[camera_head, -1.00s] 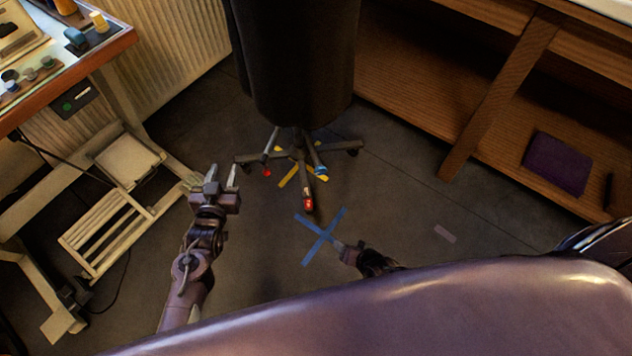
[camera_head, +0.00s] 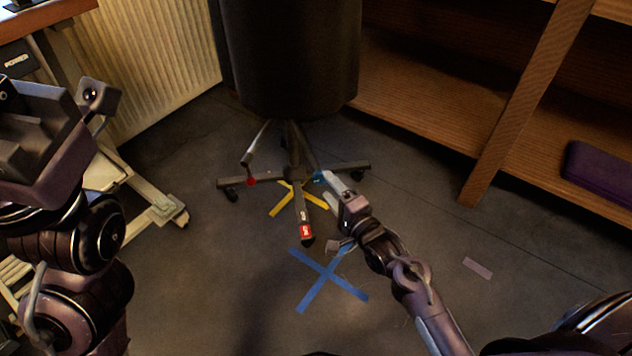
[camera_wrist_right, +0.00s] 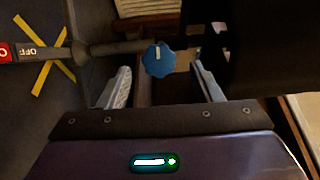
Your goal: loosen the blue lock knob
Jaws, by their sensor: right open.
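The blue lock knob (camera_head: 318,178) sits low on the dark stand, by its right-hand leg, at the foot of the black column. My right gripper (camera_head: 330,192) reaches in from the lower right and is at the knob. In the right wrist view the ribbed blue knob (camera_wrist_right: 158,60) with a pale mark lies between the tips of the open fingers (camera_wrist_right: 160,76), with a gap on each side. My left gripper (camera_head: 62,115) is large and close at the left edge, away from the stand. Its jaw gap is unclear.
Yellow tape (camera_head: 281,206) and a blue tape cross (camera_head: 327,280) mark the floor. Wooden shelves (camera_head: 480,185) stand right, a pale frame (camera_head: 150,200) left.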

